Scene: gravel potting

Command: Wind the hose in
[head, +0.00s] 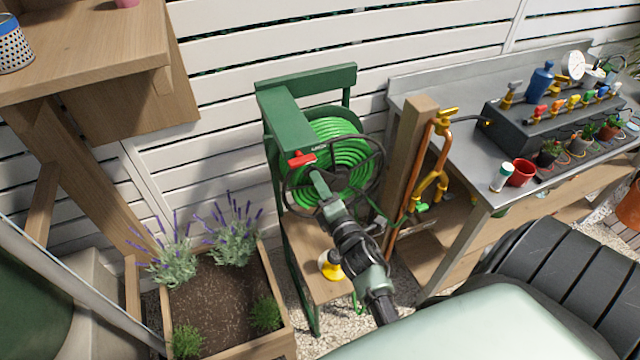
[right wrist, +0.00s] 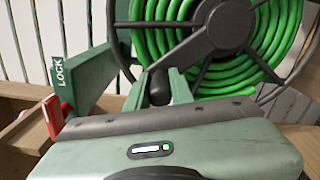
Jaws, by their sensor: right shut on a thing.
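The green hose (head: 343,148) lies in coils on a reel with a dark spoked wheel (head: 377,165), held in a green stand (head: 290,125). The coils also show close up in the right wrist view (right wrist: 155,42). My right gripper (head: 316,178) is at the wheel's lower left. In the right wrist view its fingers are shut on the black crank knob (right wrist: 159,88). A red lever (head: 302,160) sits just above the gripper; in the right wrist view it is beside a LOCK label (right wrist: 60,75). My left gripper is not in view.
A yellow and white piece (head: 330,266) sits on the stand's wooden shelf. A wooden post (head: 408,160) with copper pipe and a yellow tap (head: 444,120) stands close on the right, beside a metal bench (head: 425,95). A lavender planter (head: 230,290) stands at lower left.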

